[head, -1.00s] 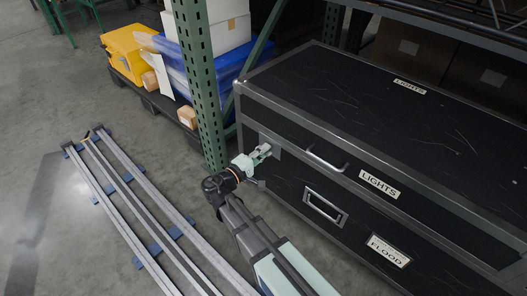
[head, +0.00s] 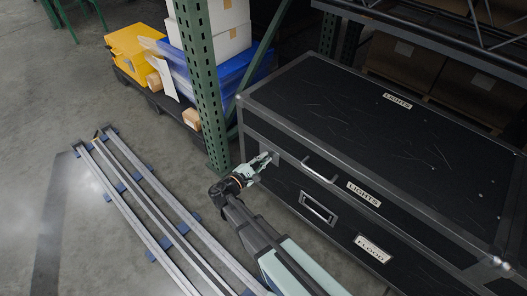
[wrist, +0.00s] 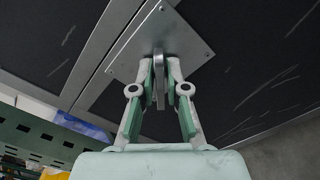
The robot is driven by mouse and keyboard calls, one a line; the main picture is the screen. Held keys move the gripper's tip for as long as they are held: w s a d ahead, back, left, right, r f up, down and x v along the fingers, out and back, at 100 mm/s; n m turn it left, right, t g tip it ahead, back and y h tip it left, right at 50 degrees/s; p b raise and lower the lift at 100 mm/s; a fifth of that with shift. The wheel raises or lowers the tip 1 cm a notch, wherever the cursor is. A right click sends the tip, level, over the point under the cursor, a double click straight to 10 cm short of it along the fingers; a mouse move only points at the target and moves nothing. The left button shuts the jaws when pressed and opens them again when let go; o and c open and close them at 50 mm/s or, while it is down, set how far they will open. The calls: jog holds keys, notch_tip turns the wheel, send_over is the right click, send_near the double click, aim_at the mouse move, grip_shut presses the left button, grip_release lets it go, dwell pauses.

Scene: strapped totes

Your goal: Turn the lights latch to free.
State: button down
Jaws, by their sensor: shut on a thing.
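The lights case is a large black case (head: 320,110) with grey metal edges and LIGHTS labels. Its latch (wrist: 159,82) is a thin grey metal tab on a square riveted plate (wrist: 190,38) that spans the seam near the case's left front corner. My gripper (wrist: 160,68) is shut on the latch tab, with one mint-and-white finger on each side. In the head view my gripper (head: 263,163) is at the left end of the case's front and hides most of the latch. In the wrist view the tab runs lengthwise between the fingers, and the plate looks tilted.
A silver handle (head: 320,170) and a recessed handle (head: 318,208) are on the case front, right of my gripper. A green rack post (head: 205,90) stands close at left. Metal rails (head: 150,200) lie on the floor. A yellow bin (head: 133,48) is behind.

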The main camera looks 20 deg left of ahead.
jog(key=n+p, duration=0.3)
jog(key=p, duration=0.2)
jog(key=n+p, duration=0.2)
jog(key=shift+r+n, duration=0.3)
jog(key=n+p, duration=0.3)
jog(key=p, duration=0.1)
jog(key=shift+f, duration=0.2)
jog(key=shift+f+n+p, duration=0.1)
jog(key=shift+n+p, duration=0.2)
jog(key=c, duration=1.3)
grip_release()
jog(key=v, duration=1.2)
jog(key=shift+a, duration=0.1)
